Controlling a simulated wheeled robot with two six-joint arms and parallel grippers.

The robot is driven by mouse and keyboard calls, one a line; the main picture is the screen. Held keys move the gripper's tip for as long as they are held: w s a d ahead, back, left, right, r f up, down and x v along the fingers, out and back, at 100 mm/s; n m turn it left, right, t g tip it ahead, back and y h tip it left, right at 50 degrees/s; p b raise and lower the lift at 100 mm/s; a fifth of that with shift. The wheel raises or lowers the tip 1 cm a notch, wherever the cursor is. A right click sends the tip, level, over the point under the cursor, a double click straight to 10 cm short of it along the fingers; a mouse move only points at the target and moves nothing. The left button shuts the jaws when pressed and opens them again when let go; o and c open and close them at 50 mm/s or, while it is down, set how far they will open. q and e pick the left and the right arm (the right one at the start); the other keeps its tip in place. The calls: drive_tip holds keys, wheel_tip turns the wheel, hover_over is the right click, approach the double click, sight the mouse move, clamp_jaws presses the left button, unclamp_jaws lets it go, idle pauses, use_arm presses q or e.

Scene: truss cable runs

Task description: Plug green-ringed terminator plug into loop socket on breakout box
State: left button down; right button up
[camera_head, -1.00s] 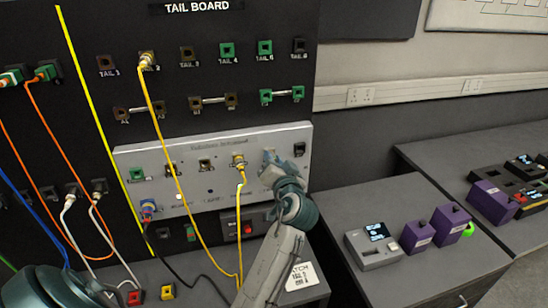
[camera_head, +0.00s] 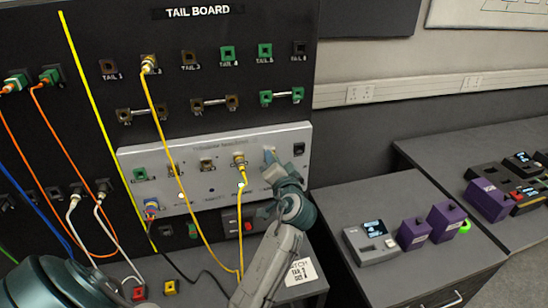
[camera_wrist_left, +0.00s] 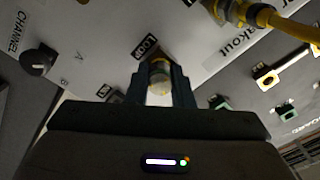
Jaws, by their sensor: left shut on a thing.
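The breakout box (camera_head: 222,140) is the pale grey panel below the tail board. My left gripper (camera_head: 271,156) is at its right part, close to its face. In the left wrist view the gripper (camera_wrist_left: 160,88) is shut on the terminator plug (camera_wrist_left: 159,80), a short pale-yellowish body pointing at the panel under the LOOP label (camera_wrist_left: 145,46). The loop socket is hidden behind the plug and fingers. I cannot tell whether the plug is seated or just against it. Its green ring is not clear. My right gripper is not in view.
A yellow cable (camera_head: 241,200) hangs from a plug left of my gripper; its plug (camera_wrist_left: 236,10) shows close by in the left wrist view. A dark knob (camera_wrist_left: 38,60) is on the panel's other side. Purple boxes (camera_head: 414,234) stand on the right bench.

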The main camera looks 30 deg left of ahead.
use_arm(q)
drive_tip(key=shift+r+m, duration=0.1)
drive_tip(key=shift+m, duration=0.3)
drive_tip(key=c, duration=1.3)
unclamp_jaws()
drive_tip(key=shift+o, duration=0.6)
drive_tip(key=shift+a, duration=0.1)
drive_tip(key=shift+v, duration=2.5)
